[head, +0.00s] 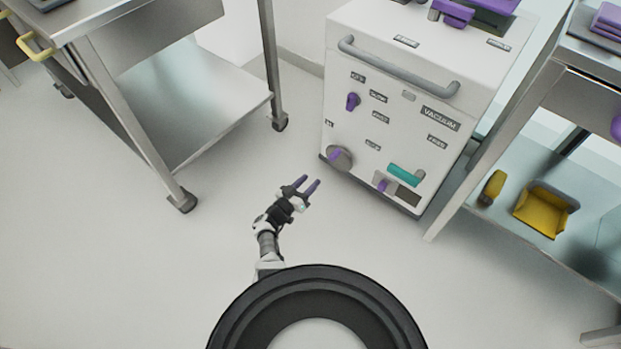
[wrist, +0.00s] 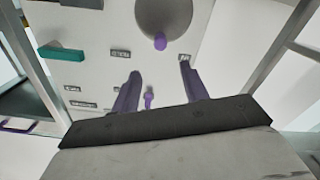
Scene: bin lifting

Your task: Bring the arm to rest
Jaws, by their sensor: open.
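My gripper (head: 307,185) has two purple fingers, apart and with nothing between them. In the head view it is held out over the bare floor, in front of and left of the white vacuum machine (head: 440,88). In the wrist view the gripper's fingers (wrist: 158,88) point toward the machine's front panel (wrist: 95,75), which lies beyond the tips. The fingers look clear of the panel, though the exact gap cannot be told.
A steel wheeled cart (head: 222,100) stands at the upper left. A steel table (head: 570,88) is on the right, with a yellow bin (head: 545,210) on its lower shelf. The machine has a grey handle (head: 400,70) and a round grey knob (head: 340,158). The floor (head: 120,265) at left is clear.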

